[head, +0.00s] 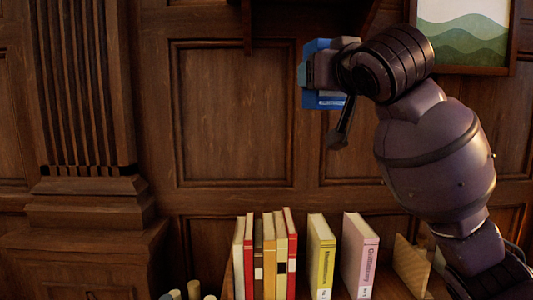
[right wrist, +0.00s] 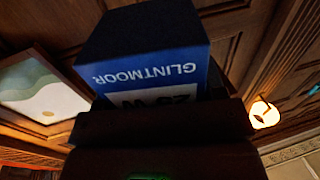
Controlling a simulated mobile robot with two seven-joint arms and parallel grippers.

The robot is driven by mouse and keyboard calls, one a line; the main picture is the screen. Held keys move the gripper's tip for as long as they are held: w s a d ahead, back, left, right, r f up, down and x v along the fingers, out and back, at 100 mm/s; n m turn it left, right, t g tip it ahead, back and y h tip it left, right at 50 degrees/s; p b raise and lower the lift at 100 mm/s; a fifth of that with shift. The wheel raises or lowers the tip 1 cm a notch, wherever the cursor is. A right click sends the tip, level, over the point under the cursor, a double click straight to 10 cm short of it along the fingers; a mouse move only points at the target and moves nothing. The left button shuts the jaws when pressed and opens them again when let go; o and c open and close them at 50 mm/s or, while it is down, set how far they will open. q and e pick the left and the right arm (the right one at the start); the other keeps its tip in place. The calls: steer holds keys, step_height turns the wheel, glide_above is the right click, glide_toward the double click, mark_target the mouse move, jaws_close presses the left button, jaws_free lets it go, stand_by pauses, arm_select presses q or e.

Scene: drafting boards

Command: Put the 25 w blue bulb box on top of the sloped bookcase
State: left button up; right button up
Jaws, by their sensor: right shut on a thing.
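The blue bulb box (head: 325,99) is held up in front of the wood-panelled wall, left of my right forearm. In the right wrist view the box (right wrist: 150,45) shows a blue face with upside-down "GLINTMOOR" lettering and part of a "25 W" label. My right gripper (head: 322,72) is shut on it; its dark jaws (right wrist: 160,125) hide the lower part of the box. Below stands a row of books on a wooden piece (head: 226,284), cut off by the bottom edge; I cannot tell whether this is the sloped bookcase. My left gripper is not in view.
Red and cream books (head: 266,255), a yellow book (head: 321,257) and a white-and-pink book (head: 358,255) stand upright below the box. A dark shelf (head: 310,18) is above it. A framed picture (head: 465,35) hangs at upper right. A fluted pilaster (head: 85,90) stands left.

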steer(key=s+d+f+m+h, duration=0.1)
steer(key=d+f, duration=0.2)
steer(key=f, duration=1)
steer(key=d+f+h, duration=0.1)
steer(key=d+f, duration=0.1)
steer(key=f, duration=1.1)
steer(key=s+d+f, duration=0.2)
steer(key=s+f, duration=0.1)
steer(key=f, duration=0.5)
steer(key=s+d+f+m+h, duration=0.1)
steer(key=s+d+f, duration=0.1)
steer(key=f, duration=0.6)
steer(key=s+d+f+h, duration=0.1)
steer(key=s+f, duration=0.3)
steer(key=f, duration=0.4)
steer(key=shift+s+d+f+m+t, duration=0.25)
steer(key=shift+d+m+t, duration=0.05)
steer(key=shift+d+m, duration=0.15)
